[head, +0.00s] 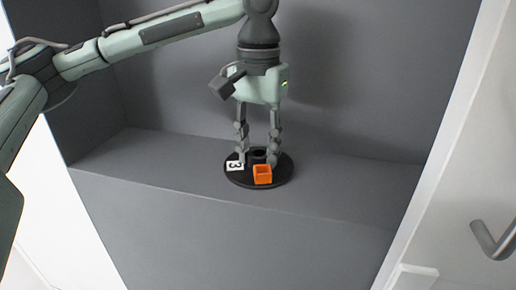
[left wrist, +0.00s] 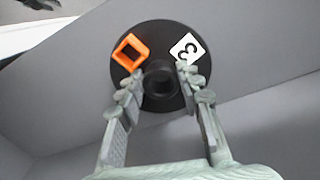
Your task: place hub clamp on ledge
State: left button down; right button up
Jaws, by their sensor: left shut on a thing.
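The hub clamp (head: 282,176) is a round black disc with a raised round hub at its centre, an orange square open block and a white label reading 3. In the head view it is over the grey ledge (head: 345,182), near the front edge, and lies about level. I cannot tell for certain whether it touches the ledge. My left gripper (head: 258,160) points down from above, its two fingers on either side of the hub. The left wrist view shows the disc (left wrist: 160,32) between and beyond the fingertips (left wrist: 161,76). My right gripper is not in view.
The ledge is the floor of a grey recess with a back wall (head: 340,70) and side walls. Bare ledge lies left and right of the disc. A white panel with a grey handle (head: 494,240) stands at the right.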

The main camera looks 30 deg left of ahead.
pick_arm(q)
jog(key=c, duration=1)
grip_release()
jog(key=shift+f, duration=0.1)
notch_tip(320, 180, up, 12)
jog(key=shift+d+r, duration=0.1)
jog(key=shift+r, duration=0.05)
